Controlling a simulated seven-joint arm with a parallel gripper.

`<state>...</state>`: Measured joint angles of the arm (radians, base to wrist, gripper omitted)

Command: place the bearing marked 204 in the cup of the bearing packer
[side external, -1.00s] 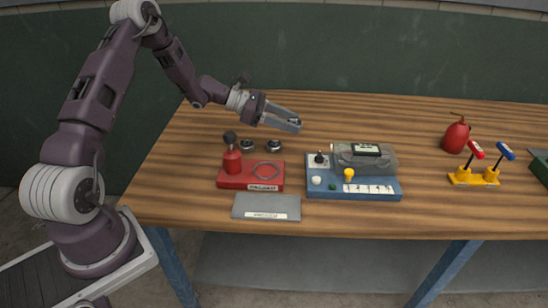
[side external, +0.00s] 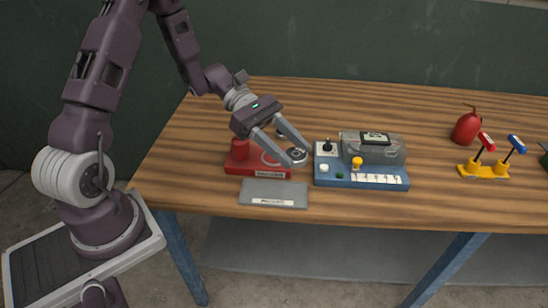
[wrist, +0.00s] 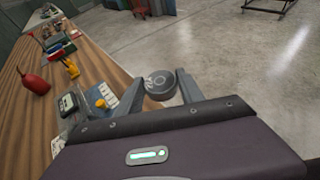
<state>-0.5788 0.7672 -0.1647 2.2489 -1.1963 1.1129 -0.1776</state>
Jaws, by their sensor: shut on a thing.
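My gripper (side external: 295,157) is shut on a round metal bearing (side external: 298,155). It holds the bearing beside and slightly above the right end of the red bearing packer (side external: 243,168). In the wrist view the bearing (wrist: 161,84) shows as a dark disc with a light ring between the fingertips; its number is not legible. The packer has a red post (side external: 240,147) and a round cup (side external: 268,159), partly covered by a finger. Another bearing (side external: 281,129) is partly hidden behind the fingers.
A grey plate (side external: 272,187) lies in front of the packer. To the right is a blue panel (side external: 361,181) with a clear-lidded box (side external: 385,152). A red oil can (side external: 467,128) and a yellow stand (side external: 484,171) with two handles are farther right. The table's back is clear.

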